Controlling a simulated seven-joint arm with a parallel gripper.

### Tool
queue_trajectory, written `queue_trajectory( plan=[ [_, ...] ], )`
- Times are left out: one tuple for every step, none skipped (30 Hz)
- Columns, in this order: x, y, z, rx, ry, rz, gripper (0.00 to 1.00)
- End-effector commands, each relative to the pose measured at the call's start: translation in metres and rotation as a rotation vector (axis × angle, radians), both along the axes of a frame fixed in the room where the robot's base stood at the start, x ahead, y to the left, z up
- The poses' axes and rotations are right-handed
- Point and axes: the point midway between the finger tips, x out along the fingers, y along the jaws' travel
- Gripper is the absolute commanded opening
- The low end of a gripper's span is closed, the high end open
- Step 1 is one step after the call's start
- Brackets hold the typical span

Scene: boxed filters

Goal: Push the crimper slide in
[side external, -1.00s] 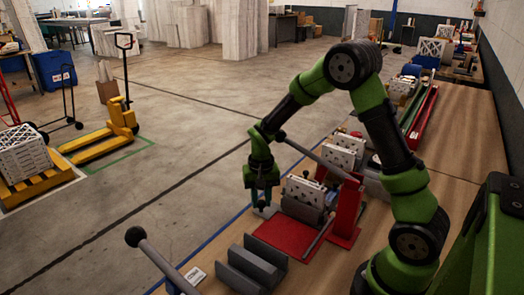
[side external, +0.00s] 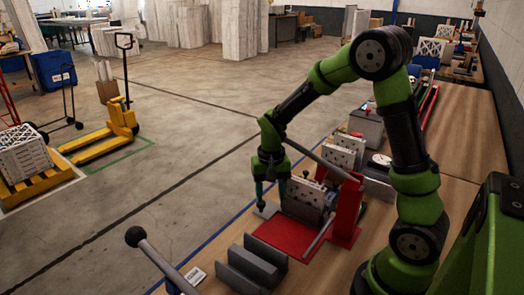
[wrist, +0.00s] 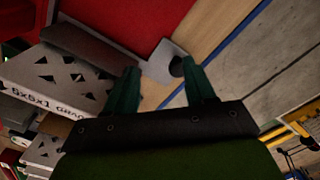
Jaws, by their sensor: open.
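The crimper has a red base (side external: 285,238) on the bench, with a red upright (side external: 347,208) and a long grey lever. A boxed filter (side external: 305,192) with triangular holes stands in the grey holder on it; its printed side shows in the wrist view (wrist: 62,84). The slide appears to be the pale grey piece (side external: 267,209) at the base's far-left edge. In the wrist view it is a grey plate (wrist: 160,62) with a dark round knob (wrist: 176,67). My gripper (side external: 270,203) is open and empty, fingers pointing down. In the wrist view the knob lies between its fingertips (wrist: 163,70); contact is unclear.
A grey channel piece (side external: 252,265) and a black-knobbed lever (side external: 136,237) stand in front. More filters (side external: 342,150) and equipment line the bench behind. The bench's left edge, with a blue line, is close to my gripper; open floor (side external: 150,190) lies beyond.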

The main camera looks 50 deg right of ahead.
Motion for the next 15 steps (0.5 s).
queue_trajectory(
  plan=[
    [-0.013, 0.003, 0.003, 0.000, -0.003, 0.000, 0.54],
    [-0.020, 0.004, 0.003, 0.001, -0.002, 0.000, 0.54],
    [-0.030, 0.006, 0.004, 0.001, -0.004, 0.000, 0.54],
    [-0.038, 0.008, 0.005, 0.001, -0.004, 0.000, 0.54],
    [-0.045, 0.009, 0.005, 0.001, -0.004, 0.000, 0.54],
    [-0.055, 0.011, 0.006, 0.000, -0.004, 0.001, 0.54],
    [-0.062, 0.012, 0.007, 0.000, -0.004, 0.000, 0.54],
    [-0.069, 0.014, 0.008, 0.001, -0.004, 0.000, 0.54],
    [-0.078, 0.015, 0.008, 0.001, -0.004, 0.000, 0.54],
    [-0.084, 0.017, 0.009, 0.001, -0.004, 0.000, 0.54],
    [-0.090, 0.018, 0.010, 0.001, -0.005, 0.001, 0.54],
    [-0.097, 0.019, 0.010, 0.001, -0.005, 0.000, 0.54],
    [-0.102, 0.020, 0.010, 0.001, -0.004, 0.000, 0.54],
    [-0.106, 0.021, 0.011, 0.001, -0.005, 0.000, 0.54],
    [-0.111, 0.022, 0.011, 0.001, -0.004, -0.001, 0.54]
  ],
)
